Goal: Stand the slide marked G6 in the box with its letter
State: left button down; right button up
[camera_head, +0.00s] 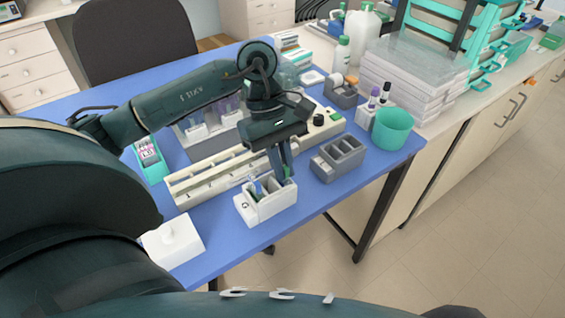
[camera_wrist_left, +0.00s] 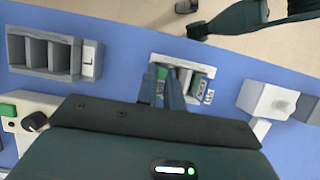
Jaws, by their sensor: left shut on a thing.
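My left gripper (camera_head: 285,175) points down over a white slotted box (camera_head: 268,210) at the table's front edge. Its fingers are shut on a slide, mostly hidden between them, and I cannot read its mark. In the left wrist view, the fingers (camera_wrist_left: 163,92) reach the left part of the same white box (camera_wrist_left: 186,64). Green-ended slides (camera_wrist_left: 197,84) stand in the box's right part. I cannot tell whether the held slide is inside a slot or just above it. My right gripper is not in view.
A grey slotted box (camera_head: 338,160) stands to the right. A white lidded container (camera_head: 172,243) is at the front left. A long cream rack (camera_head: 215,178) lies behind the white box. A teal cup (camera_head: 393,128) stands at the right edge. Blue table shows between them.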

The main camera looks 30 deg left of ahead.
pick_arm(q)
jog(key=shift+f, duration=0.15)
jog(key=c, duration=1.5)
grip_release()
jog(key=shift+o, duration=0.2)
jog(key=b+v, duration=0.1)
jog(key=v, duration=1.2)
jog(key=shift+s, duration=0.1)
